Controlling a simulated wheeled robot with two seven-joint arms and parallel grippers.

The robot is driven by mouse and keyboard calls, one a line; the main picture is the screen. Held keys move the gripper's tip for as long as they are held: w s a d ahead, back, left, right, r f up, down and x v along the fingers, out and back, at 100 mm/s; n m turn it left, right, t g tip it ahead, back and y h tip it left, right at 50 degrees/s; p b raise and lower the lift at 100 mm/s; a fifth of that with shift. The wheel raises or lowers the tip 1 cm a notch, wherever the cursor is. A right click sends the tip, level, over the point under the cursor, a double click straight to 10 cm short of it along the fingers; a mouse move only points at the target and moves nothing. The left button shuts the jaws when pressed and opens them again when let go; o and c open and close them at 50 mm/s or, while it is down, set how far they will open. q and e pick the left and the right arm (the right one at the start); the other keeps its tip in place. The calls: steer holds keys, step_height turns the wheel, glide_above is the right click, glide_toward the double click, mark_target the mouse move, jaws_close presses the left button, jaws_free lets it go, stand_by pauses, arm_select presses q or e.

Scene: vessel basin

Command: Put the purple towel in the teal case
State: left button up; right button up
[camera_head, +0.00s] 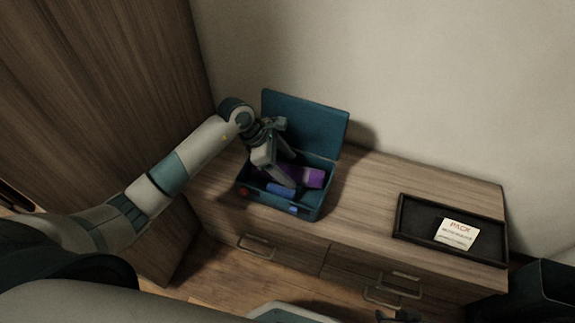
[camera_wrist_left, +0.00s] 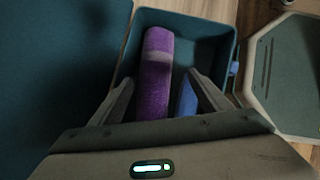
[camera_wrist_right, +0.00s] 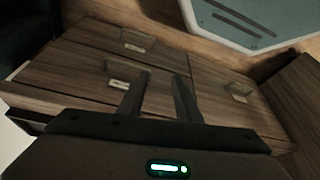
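The teal case (camera_head: 265,203) stands on the wooden dresser with its lid (camera_head: 305,125) raised at the back. The purple towel (camera_head: 313,178), rolled and with a greyish band, lies inside the case; it also shows in the left wrist view (camera_wrist_left: 157,75). My left gripper (camera_head: 285,178) reaches down into the case. Its fingers are spread apart, with the towel between them and no clear grip on it. My right gripper (camera_wrist_right: 157,85) is empty, its fingers apart, low in front of the dresser drawers.
A blue item (camera_head: 281,190) lies in the case beside the towel, and it shows near the right finger (camera_wrist_left: 187,98). A black tray (camera_head: 420,222) with a "PACK" card (camera_head: 458,234) sits at the dresser's right. The dresser top between case and tray is clear.

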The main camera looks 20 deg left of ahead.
arm_select(q)
steer(key=shift+r, duration=0.1)
steer(key=shift+r+p, duration=0.4)
steer(key=shift+p, duration=0.05)
steer(key=p+v, duration=0.1)
steer(key=v, duration=0.1)
steer(key=shift+r+p, duration=0.35)
steer(key=shift+p+v, duration=1.25)
steer(key=shift+v, duration=1.3)
arm_select(e)
step_height(320, 180, down, 10)
steer(key=d+g, duration=0.1)
steer(key=d, duration=0.1)
steer(key=shift+s+r+h, duration=0.15)
steer(key=shift+r+h, duration=0.05)
steer(key=shift+h, duration=0.2)
steer(key=shift+d, duration=0.1)
